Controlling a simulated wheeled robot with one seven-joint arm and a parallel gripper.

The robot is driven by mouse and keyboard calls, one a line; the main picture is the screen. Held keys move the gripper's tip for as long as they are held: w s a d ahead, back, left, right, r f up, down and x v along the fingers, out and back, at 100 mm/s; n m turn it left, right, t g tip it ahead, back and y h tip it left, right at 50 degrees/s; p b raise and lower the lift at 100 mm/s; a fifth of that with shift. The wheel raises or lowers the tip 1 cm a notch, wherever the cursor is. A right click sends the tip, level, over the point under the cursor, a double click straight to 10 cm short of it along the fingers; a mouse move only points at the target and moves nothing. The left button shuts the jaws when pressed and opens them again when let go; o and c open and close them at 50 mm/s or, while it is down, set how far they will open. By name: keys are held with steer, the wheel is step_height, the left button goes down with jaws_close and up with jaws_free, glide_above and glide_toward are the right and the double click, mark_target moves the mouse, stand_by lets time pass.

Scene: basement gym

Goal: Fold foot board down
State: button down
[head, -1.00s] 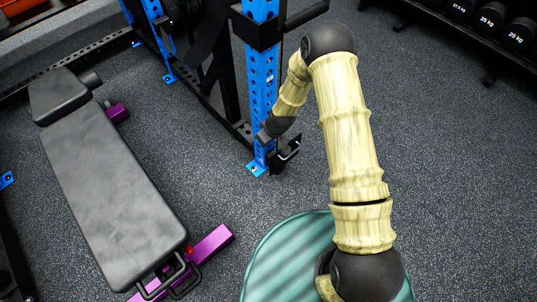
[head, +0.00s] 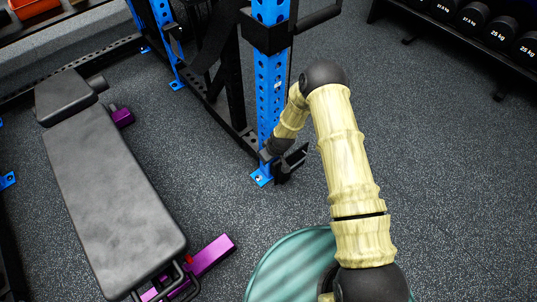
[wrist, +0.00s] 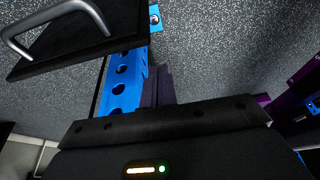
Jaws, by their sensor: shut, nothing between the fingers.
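A dark flat board that looks like the foot board (head: 294,160) is low beside the foot of the blue rack upright (head: 268,100) in the head view. In the wrist view the board (wrist: 75,48) fills the upper left, with a curved metal handle (wrist: 62,8) on it. My gripper (head: 266,156) is low at the upright, close to the board, and partly hidden by my wrist. In the wrist view my gripper (wrist: 158,86) has its fingers together and empty, in front of the blue upright (wrist: 125,85) and to the right of the board. Contact cannot be told.
A black bench (head: 115,195) with purple feet (head: 208,256) stands at the left. A dumbbell rack (head: 470,25) is at the upper right. The speckled floor (head: 440,150) right of my arm is clear.

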steer(key=shift+s+d+r, duration=0.1)
steer(key=shift+s+d, duration=0.95)
steer(key=shift+d, duration=0.05)
